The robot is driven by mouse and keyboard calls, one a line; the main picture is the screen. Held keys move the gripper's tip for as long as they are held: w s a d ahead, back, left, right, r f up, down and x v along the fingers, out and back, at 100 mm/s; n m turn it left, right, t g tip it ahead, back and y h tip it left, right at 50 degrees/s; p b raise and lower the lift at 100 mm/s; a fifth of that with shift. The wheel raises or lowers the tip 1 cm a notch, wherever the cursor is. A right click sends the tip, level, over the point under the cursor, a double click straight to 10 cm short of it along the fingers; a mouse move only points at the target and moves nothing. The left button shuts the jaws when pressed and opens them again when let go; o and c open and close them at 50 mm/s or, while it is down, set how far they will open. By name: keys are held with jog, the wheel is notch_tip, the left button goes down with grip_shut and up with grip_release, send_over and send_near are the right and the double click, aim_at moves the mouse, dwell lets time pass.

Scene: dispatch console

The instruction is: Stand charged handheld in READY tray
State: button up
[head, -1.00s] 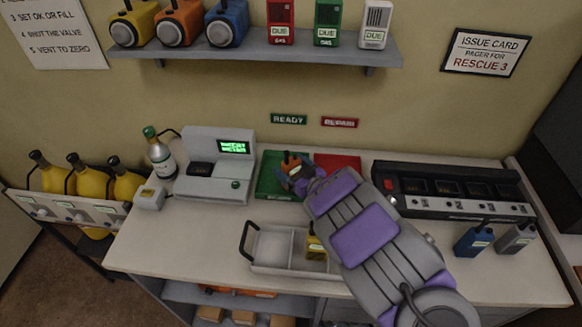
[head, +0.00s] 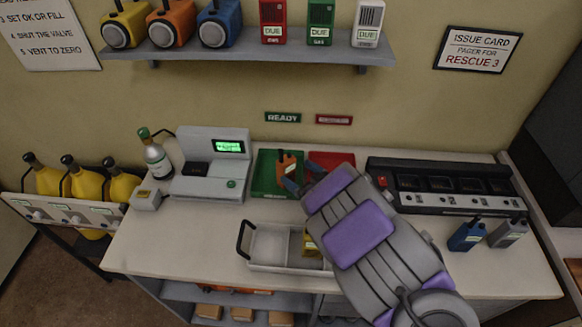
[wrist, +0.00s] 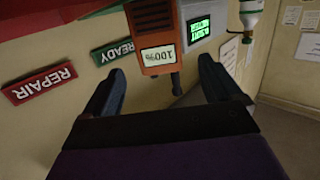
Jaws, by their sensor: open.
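The orange handheld (head: 286,164) stands upright in the green tray (head: 264,184), under the READY sign (head: 283,117). In the wrist view the handheld (wrist: 158,38) appears upside down. Its label reads 100% and its dark antenna points down in the picture. My gripper (head: 302,176) is open just to the right and front of the handheld. In the wrist view the two fingers are spread wide with a gap on both sides of the handheld, and nothing is gripped. The handheld's base is cut off in the wrist view.
A red tray (head: 345,160) adjoins on the right, partly behind my arm. A charger bank (head: 440,188) stands further right, with blue (head: 466,235) and grey (head: 508,233) handhelds before it. A tester (head: 212,165) stands left. A divided carrier (head: 270,247) sits in front.

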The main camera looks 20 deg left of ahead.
jog(key=shift+s+d+r, duration=0.1)
jog(key=shift+s+d, duration=0.25)
jog(key=shift+d, duration=0.15)
